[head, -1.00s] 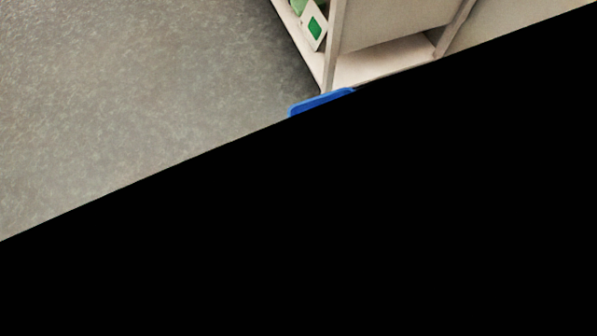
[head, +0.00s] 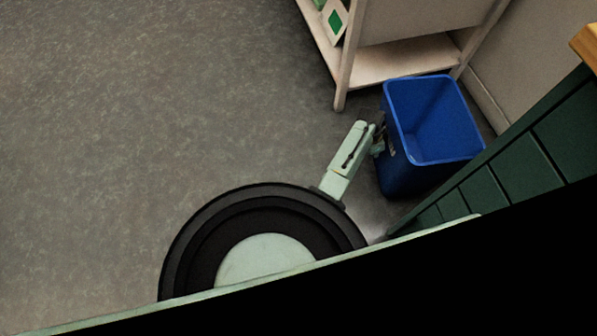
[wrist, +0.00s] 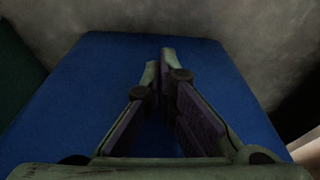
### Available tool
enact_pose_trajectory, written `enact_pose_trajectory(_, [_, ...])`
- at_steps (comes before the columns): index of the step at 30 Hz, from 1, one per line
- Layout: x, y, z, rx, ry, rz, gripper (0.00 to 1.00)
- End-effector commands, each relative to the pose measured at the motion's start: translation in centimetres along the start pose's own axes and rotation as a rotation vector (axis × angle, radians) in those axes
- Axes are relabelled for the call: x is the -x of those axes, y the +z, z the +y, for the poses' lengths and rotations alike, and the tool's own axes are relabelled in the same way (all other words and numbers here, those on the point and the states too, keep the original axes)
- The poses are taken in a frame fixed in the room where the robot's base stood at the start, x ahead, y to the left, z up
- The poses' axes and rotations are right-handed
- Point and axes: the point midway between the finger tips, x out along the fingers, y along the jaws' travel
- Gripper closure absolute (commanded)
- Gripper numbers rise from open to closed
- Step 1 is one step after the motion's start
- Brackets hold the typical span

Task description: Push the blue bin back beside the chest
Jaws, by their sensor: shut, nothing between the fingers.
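The blue bin (head: 400,178) stands upright on the floor at right in the head view, open at the top and empty. The dark green panelled chest (head: 485,190) is right of and below it; the bin's lower right side is close to the chest, and I cannot tell whether they touch. My gripper (head: 379,133) is shut and empty, low at the bin's left side. In the wrist view the bin's blue wall (wrist: 90,75) fills the middle behind my shut fingers (wrist: 165,62). Whether the fingertips touch the bin is unclear.
A pale shelf unit (head: 398,62) stands just above the bin, with its front leg left of the bin. A beige wall (head: 520,70) runs behind at right. Open grey floor (head: 150,110) fills the left. Black covers the lower right.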

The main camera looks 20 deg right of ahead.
Motion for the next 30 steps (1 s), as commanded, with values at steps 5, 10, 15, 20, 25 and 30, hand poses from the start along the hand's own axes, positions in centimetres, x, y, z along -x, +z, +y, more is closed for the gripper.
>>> enact_pose_trajectory(5, [-2.3, -4.7, -0.1, -0.006, -0.003, 0.003, 1.00])
enact_pose_trajectory(10, [-3.0, -8.0, -0.1, -0.004, -0.002, 0.002, 1.00])
enact_pose_trajectory(15, [-3.1, -9.6, 0.0, -0.001, 0.000, 0.002, 1.00])
enact_pose_trajectory(20, [-2.9, -9.8, 0.1, 0.000, 0.000, 0.001, 1.00])
enact_pose_trajectory(25, [-2.9, -9.8, 0.0, 0.000, 0.000, 0.001, 1.00])
enact_pose_trajectory(30, [-2.9, -9.8, 0.0, 0.000, -0.001, 0.002, 1.00])
